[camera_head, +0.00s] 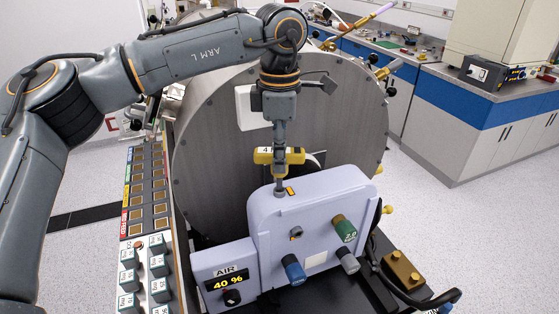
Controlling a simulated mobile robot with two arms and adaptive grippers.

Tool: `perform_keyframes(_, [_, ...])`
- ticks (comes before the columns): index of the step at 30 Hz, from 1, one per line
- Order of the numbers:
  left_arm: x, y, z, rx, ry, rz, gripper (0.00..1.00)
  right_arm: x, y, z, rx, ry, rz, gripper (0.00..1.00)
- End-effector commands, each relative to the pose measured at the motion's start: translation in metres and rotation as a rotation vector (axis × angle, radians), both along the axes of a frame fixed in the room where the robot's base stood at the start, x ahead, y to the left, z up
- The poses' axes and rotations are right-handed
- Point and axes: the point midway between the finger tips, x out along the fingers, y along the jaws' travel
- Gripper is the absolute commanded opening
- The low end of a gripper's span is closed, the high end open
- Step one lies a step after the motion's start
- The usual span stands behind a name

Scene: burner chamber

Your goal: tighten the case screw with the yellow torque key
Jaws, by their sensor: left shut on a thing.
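The yellow torque key (265,156) is in the jaws of my left gripper (280,150), which comes straight down from above and is shut on it. The key's yellow handle lies crosswise, with part of a label showing. Its grey shank (280,185) points down to the top edge of the lavender case (270,225). The shank's tip meets the case top beside a small orange mark (291,191). The case screw is hidden under the tip, so I cannot tell how it is seated. My right gripper is not in view.
The case front carries a blue knob (293,270), a green knob (344,229) and a grey knob (347,260). An air panel (226,279) reads 40 %. A large steel chamber (215,140) stands close behind. A switch panel (147,190) is at left.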

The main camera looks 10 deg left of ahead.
Motion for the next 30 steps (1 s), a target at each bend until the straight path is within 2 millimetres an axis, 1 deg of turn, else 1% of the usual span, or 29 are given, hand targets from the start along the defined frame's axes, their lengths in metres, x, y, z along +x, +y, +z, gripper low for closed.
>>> perform_keyframes(11, [0.0001, 0.0001, 0.0, -0.001, 0.0, -0.008, 0.0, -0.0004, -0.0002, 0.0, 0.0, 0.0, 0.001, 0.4])
perform_keyframes(20, [-0.0001, 0.0003, 0.0001, 0.0, 0.0, -0.196, 0.0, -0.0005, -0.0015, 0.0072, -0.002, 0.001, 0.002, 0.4])
perform_keyframes(30, [0.0001, 0.0003, -0.0005, 0.0, 0.0, -0.22, 0.0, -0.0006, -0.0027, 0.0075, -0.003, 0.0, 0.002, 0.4])
